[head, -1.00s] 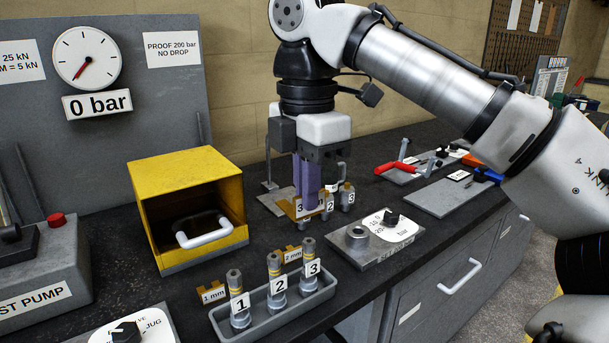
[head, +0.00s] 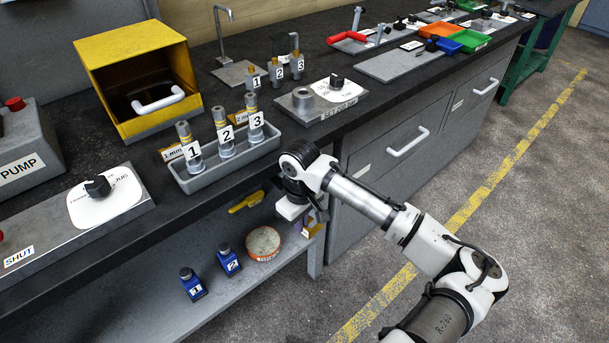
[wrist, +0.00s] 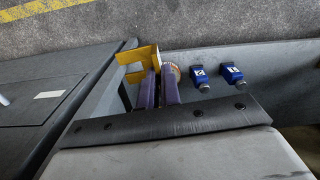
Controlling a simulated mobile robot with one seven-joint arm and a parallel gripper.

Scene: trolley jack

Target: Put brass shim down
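My gripper (head: 303,228) is low in front of the bench, at the right end of the lower shelf. In the wrist view its two purple fingers (wrist: 159,88) are close together, with a forked brass shim (wrist: 138,55) at their tips. The shim appears gripped by its back part, prongs pointing left. In the head view only a bit of the brass shim (head: 314,229) shows beside my gripper. Whether it touches the shelf (head: 225,302) I cannot tell. Another brass shim (head: 171,152), marked 1 mm, lies behind the grey tray on the bench.
The shelf holds two blue bottles (head: 192,284), a round tin (head: 263,243) and a yellow tool (head: 246,202). The bench edge overhangs it. On the bench stand the grey tray (head: 183,181) with numbered cylinders and a yellow box (head: 132,60). Drawer handles (head: 408,142) project at right.

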